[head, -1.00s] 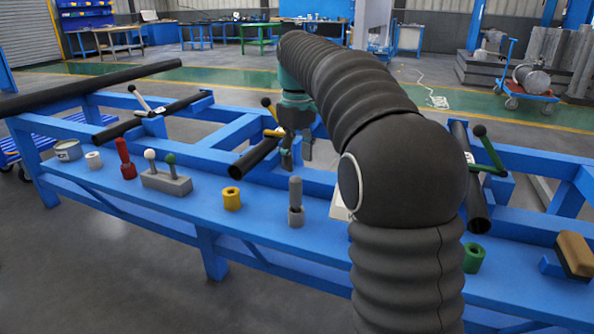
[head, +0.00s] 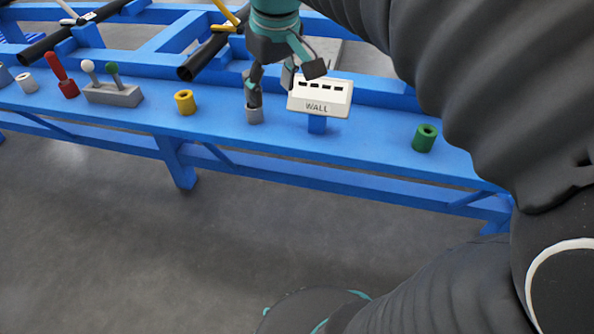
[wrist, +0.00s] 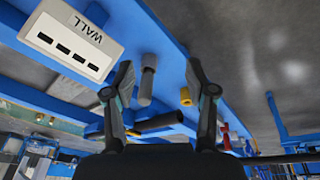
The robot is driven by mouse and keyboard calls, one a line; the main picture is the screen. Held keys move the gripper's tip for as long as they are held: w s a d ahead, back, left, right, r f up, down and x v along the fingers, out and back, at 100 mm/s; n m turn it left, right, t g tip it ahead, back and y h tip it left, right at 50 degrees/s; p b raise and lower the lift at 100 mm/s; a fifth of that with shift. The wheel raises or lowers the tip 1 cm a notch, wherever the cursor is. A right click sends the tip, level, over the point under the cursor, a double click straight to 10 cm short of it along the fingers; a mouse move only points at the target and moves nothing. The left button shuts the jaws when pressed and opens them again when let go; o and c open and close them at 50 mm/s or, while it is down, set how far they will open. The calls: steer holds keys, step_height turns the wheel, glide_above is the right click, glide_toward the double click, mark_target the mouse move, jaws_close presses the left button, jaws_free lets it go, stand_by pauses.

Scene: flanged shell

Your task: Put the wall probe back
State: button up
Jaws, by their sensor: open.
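A dark grey probe (head: 254,97) stands upright in a small grey cup (head: 254,116) on the blue bench ledge. Which item is the wall probe is not labelled; this grey one stands just left of the white box marked WALL (head: 318,97). My gripper (head: 286,74) is open and empty, pointing down above the ledge by the probe and the box. One finger overlaps the probe's top in the head view; I cannot tell if they touch. In the wrist view the grey probe (wrist: 147,82) shows between the spread fingers (wrist: 158,76), beyond the tips, nearer the left finger.
A yellow ring (head: 185,102), a grey block (head: 113,95) with white- and green-knobbed sticks, a red handle (head: 62,76) and a white ring (head: 27,82) stand to the left. A green ring (head: 425,138) stands right. A black pipe (head: 203,57) lies behind. Ledge between box and green ring is clear.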

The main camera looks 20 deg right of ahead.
steer(key=s+f+m+t, duration=0.2)
steer(key=s+f+m, duration=0.1)
steer(key=s+f, duration=0.8)
steer(key=s, duration=0.3)
steer(key=shift+t, duration=0.3)
